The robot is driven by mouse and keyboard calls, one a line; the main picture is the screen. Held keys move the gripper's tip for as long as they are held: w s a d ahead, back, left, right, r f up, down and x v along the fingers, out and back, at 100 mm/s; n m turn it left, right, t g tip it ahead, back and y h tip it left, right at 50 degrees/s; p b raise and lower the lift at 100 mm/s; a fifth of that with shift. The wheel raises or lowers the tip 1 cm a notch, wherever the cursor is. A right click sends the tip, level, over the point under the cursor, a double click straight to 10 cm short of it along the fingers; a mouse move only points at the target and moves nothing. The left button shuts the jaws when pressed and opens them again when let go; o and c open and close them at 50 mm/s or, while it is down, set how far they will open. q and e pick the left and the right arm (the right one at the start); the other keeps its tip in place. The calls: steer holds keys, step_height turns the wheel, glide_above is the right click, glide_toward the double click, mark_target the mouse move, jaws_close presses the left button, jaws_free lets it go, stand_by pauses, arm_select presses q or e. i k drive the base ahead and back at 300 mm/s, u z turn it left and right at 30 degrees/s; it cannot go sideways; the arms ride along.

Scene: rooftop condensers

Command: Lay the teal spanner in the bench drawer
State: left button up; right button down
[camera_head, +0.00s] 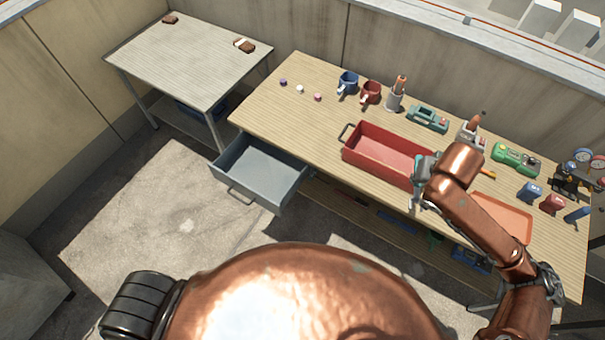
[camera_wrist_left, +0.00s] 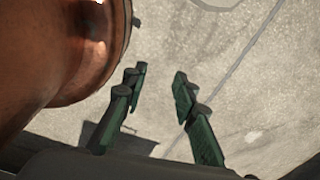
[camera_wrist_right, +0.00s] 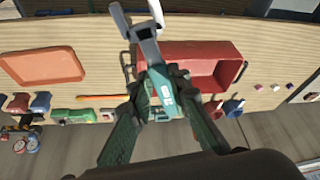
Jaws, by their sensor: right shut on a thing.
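The teal spanner (camera_wrist_right: 162,92) has a teal handle and a grey open-ended head. My right gripper (camera_wrist_right: 157,82) is shut on its handle, with the head pointing away from the palm. In the head view my right gripper (camera_head: 424,180) is by the right end of the red tool tray, partly hidden by my arm. The bench drawer (camera_head: 247,184) is grey-blue, pulled out at the left end of the bench, and looks empty. It is well to the left of my right gripper. My left gripper (camera_wrist_left: 160,75) is open and empty over the floor.
The red tray (camera_head: 378,165) stands mid-bench, between my right gripper and the drawer. An orange tray (camera_head: 508,218) lies to the right. Mugs (camera_head: 348,82), a green case (camera_head: 515,158) and small items line the back. The bench's left end is mostly clear.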

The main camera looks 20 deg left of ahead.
mark_target(266, 170)
steer(key=u, duration=2.25)
steer(key=i, duration=1.25)
steer(key=z, duration=2.2)
